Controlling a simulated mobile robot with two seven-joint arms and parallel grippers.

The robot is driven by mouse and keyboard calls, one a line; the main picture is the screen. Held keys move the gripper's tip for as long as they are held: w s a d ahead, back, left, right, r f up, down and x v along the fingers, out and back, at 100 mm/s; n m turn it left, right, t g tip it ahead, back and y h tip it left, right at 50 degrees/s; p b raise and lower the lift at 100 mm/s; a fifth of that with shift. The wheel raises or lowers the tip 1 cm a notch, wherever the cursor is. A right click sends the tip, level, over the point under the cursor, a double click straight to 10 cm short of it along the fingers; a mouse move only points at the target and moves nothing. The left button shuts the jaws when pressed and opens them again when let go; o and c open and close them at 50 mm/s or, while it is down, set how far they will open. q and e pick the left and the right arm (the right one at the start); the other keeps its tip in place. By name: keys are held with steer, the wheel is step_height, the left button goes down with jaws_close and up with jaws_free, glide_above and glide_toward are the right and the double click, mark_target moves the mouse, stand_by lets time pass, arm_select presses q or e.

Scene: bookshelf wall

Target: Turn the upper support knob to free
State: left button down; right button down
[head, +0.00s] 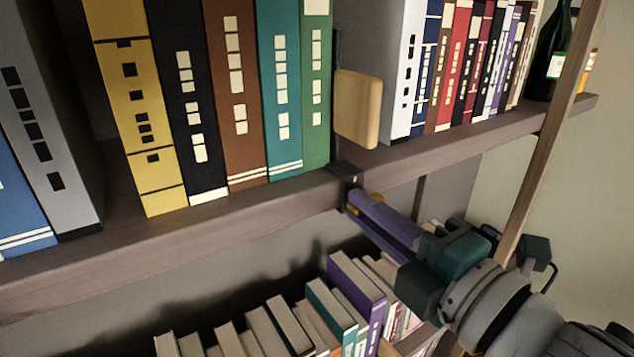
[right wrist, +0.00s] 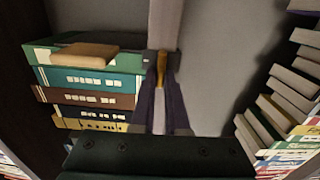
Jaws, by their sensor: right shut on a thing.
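The upper support knob is a small yellow piece (right wrist: 161,68) on a dark bracket (head: 345,178) at the front edge of the upper shelf. My right gripper (head: 362,200) reaches it from the lower right, just below the shelf edge. In the right wrist view its two purple fingers (right wrist: 161,88) are shut on the yellow knob. The fingers hide much of the knob in the head view, and I cannot tell its exact turn angle. My left gripper is not in view.
A wooden block (head: 357,108) stands above the bracket, beside a green book (head: 316,85). Several upright books fill the upper shelf (head: 250,212) on both sides. More books (head: 345,290) stand below my right arm. A bottle (head: 550,55) and a slanted post (head: 545,130) are at right.

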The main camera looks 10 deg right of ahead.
steer(key=shift+f, duration=0.1)
steer(key=c, duration=0.9)
jaws_free()
steer(key=v, duration=1)
steer(key=shift+b, duration=0.3)
